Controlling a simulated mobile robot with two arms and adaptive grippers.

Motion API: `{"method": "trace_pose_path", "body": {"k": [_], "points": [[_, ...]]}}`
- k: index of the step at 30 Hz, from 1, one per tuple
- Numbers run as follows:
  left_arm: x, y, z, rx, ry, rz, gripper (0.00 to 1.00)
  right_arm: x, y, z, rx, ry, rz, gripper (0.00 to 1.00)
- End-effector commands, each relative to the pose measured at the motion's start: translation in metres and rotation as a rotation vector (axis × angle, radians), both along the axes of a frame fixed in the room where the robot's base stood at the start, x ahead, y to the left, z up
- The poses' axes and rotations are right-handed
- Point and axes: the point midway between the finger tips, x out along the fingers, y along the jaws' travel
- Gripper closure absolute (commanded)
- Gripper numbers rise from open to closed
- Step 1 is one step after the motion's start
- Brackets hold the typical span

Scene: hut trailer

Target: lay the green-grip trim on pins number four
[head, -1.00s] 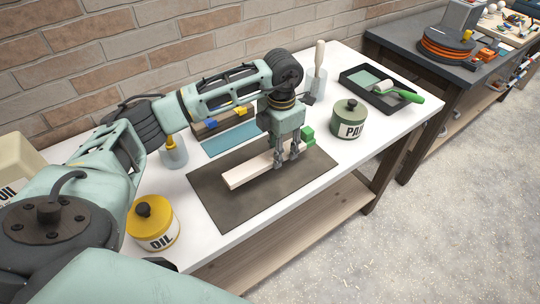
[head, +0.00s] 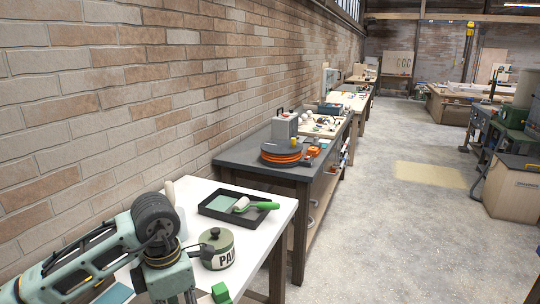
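The green grip (head: 220,292) of the trim shows at the bottom edge, just right of my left gripper. The trim's pale bar is below the picture. My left gripper (head: 180,297) points down over the white table (head: 262,246), cut off by the bottom edge. Its fingertips are out of view, so its hold on the trim cannot be told. My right gripper is not in view. I cannot make out any pins numbered four.
A green PAINT pot (head: 216,250) and a black tray (head: 224,207) with a green-handled roller (head: 255,206) stand on the white table. A dark bench (head: 250,161) with an orange cable reel (head: 283,154) follows. Open floor (head: 385,235) lies right; further benches stand along the wall.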

Motion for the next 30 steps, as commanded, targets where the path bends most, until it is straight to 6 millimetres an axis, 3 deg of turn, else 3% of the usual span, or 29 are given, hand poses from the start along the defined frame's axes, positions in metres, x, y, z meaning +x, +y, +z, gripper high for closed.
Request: {"method": "trace_pose_path", "body": {"k": [18,24,30], "points": [[-0.087,-0.007,-0.005,0.021,0.000,-1.599,0.95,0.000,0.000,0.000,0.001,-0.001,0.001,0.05],[-0.110,-0.008,-0.007,0.016,0.006,-1.975,0.95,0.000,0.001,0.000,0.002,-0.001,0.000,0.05],[-0.120,-0.007,-0.008,0.015,0.009,-2.142,0.95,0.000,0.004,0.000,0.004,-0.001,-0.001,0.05]]}}
